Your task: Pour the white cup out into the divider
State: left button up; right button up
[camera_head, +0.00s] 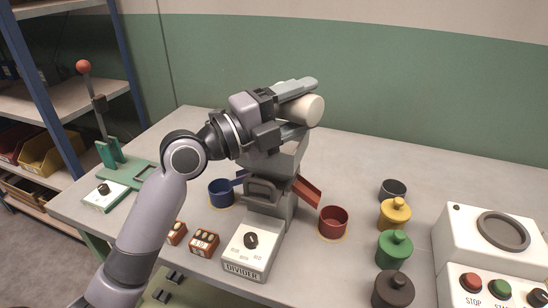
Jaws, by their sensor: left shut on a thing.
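My left gripper (301,110) is shut on the white cup (311,108) and holds it high, above the top of the divider. The cup lies tipped on its side, with a round end toward the right. I cannot see its contents or anything falling from it. The grey divider (270,195) stands on the table, with a white labelled knob panel in front, a blue chute at its left and a red chute (307,191) at its right. My gripper partly hides its top. A blue cup (221,194) and a red cup (333,223) stand below the chutes. My right gripper is out of view.
Yellow (394,214), green (394,250) and dark brown (393,290) lidded pots and a dark cup (393,190) stand at right, beside a white machine (490,240) with buttons. Small brown boxes (204,241) sit left of the divider. A green lever press (112,155) is at far left.

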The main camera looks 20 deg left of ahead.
pick_arm(q)
jog(key=shift+w+a+r+n+t, duration=0.1)
jog(key=shift+a+r+n+t, duration=0.2)
jog(key=shift+n, duration=0.55)
jog(key=shift+w+a+r+n+t, duration=0.15)
jog(key=shift+r+n+t, duration=0.2)
jog(key=shift+n, duration=0.5)
dwell(0.7)
jog(key=shift+w+a+r+n+t+p, duration=0.15)
jog(key=shift+r+n+t+p, duration=0.15)
jog(key=shift+r+n, duration=0.25)
jog(key=shift+s+a+r+n+t+p, duration=0.15)
jog(key=shift+r+n+t+p, duration=0.15)
jog(key=shift+r+n, duration=0.25)
dwell(0.5)
